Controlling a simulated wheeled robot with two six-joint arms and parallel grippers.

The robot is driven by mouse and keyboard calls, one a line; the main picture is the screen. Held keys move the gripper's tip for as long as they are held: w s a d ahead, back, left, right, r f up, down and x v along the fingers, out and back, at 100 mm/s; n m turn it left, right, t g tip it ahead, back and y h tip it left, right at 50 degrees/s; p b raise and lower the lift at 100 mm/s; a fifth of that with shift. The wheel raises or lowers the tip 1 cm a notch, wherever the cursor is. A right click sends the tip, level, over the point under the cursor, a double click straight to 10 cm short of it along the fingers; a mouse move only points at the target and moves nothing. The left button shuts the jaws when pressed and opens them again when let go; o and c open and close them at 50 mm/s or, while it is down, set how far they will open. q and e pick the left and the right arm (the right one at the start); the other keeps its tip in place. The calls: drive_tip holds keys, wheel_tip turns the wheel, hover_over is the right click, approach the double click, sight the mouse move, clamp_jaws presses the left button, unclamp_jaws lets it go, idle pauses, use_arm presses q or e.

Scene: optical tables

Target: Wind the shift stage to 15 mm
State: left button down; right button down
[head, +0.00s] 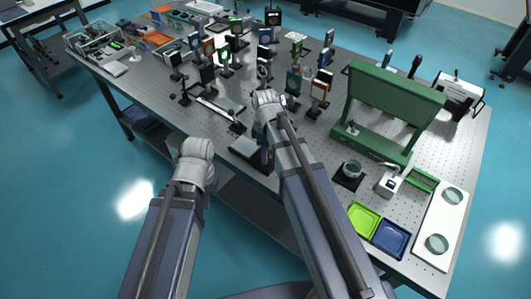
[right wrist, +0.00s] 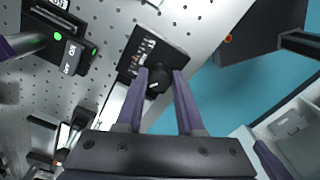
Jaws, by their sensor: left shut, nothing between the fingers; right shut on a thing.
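In the right wrist view, my right gripper (right wrist: 159,76) is shut on a black round knob (right wrist: 157,84) with a white mark on its face. The knob sits at the edge of a dark plate (right wrist: 150,48) with small white markings, too small to read. In the head view, my right gripper (head: 265,98) is over the near part of the table, and the knob is hidden there. My left gripper (head: 197,147) is shut and empty, off the table's front edge. I cannot read the stage's position.
The perforated optical table (head: 455,150) holds several mounted optics behind my right gripper. A green frame (head: 385,105) stands to the right, with a green tray (head: 363,220) and a blue tray (head: 391,238) in front. A black device with green lights (right wrist: 72,50) is near the knob.

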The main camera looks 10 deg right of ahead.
drive_tip(key=shift+m, duration=0.3)
drive_tip(key=m, duration=0.6)
drive_tip(key=shift+m, duration=0.3)
drive_tip(key=m, duration=0.4)
drive_tip(key=shift+m, duration=0.3)
drive_tip(key=m, duration=0.3)
drive_tip(key=shift+a+m, duration=0.1)
drive_tip(key=shift+m, duration=0.2)
drive_tip(key=m, duration=1)
drive_tip(key=shift+m, duration=2)
drive_tip(key=shift+m, duration=0.3)
